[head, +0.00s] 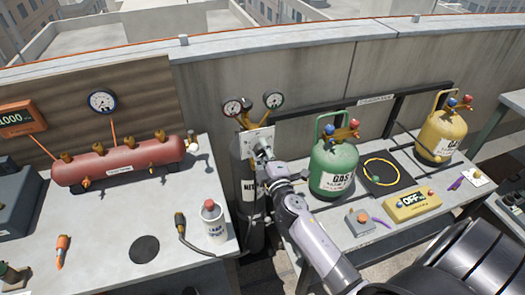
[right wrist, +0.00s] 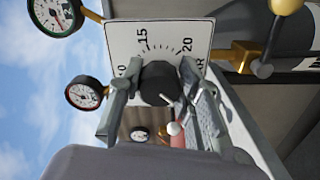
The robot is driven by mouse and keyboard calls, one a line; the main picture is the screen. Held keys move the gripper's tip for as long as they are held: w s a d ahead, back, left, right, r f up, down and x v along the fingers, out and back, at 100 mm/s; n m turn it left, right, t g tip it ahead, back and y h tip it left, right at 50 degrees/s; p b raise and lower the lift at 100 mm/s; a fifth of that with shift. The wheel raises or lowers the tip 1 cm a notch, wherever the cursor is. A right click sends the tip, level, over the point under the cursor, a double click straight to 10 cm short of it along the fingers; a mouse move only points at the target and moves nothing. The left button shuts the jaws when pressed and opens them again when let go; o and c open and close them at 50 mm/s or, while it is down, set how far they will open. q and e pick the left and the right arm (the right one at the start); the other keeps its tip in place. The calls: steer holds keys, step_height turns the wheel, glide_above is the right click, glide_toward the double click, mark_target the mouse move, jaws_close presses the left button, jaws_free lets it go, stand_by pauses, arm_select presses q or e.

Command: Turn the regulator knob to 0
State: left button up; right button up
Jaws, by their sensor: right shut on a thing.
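The regulator's white dial plate (head: 257,140) stands on a dark cylinder (head: 247,195) against the wall. In the right wrist view the plate (right wrist: 160,35) shows tick marks, 15 and 20, and other print partly covered. The black round knob (right wrist: 158,80) sits in front of the plate. My right gripper (right wrist: 160,95) is shut on the knob, one finger on each side. In the head view my right gripper (head: 262,158) hides the knob. A pale mark shows low on the knob, but I cannot tell its setting. My left gripper is not in view.
Two gauges (head: 232,108) (head: 274,99) flank the plate closely. A red tank (head: 120,162) and spray can (head: 213,218) stand on the left table. A green gas bottle (head: 335,165), yellow gas bottle (head: 442,132) and yellow OFF box (head: 412,204) stand on the right bench.

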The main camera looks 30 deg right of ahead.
steer(key=o, duration=1.1)
steer(key=shift+o, duration=0.2)
steer(key=v, duration=1.2)
steer(key=shift+f, duration=0.1)
